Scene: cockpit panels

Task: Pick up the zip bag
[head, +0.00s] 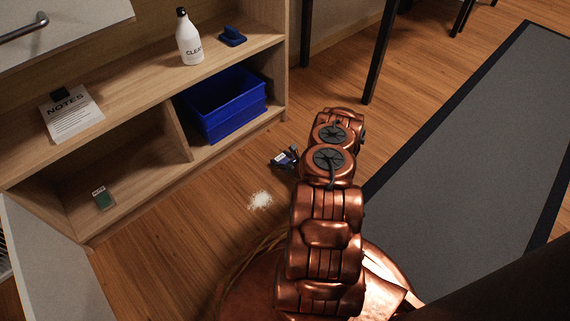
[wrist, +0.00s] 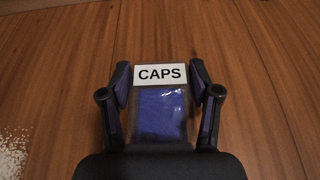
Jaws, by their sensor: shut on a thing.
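The zip bag (wrist: 158,112) is clear, with a white label reading CAPS and blue-purple contents. It sits between the two fingers of my gripper (wrist: 160,92) in the wrist view, and the fingers are shut on it at its sides. In the head view my gripper (head: 288,158) is low over the wooden floor, right of the shelf unit, with the bag's pale label just showing. I cannot tell whether the bag touches the floor. My arm hides part of the gripper from the head camera.
White granules (head: 260,200) lie on the floor near the gripper. The shelf unit (head: 160,100) holds a blue bin (head: 226,106), a white bottle (head: 189,38), a blue brush-like item (head: 232,37), a notes sheet (head: 72,115) and a small green packet (head: 103,198). A grey mat (head: 470,170) lies right.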

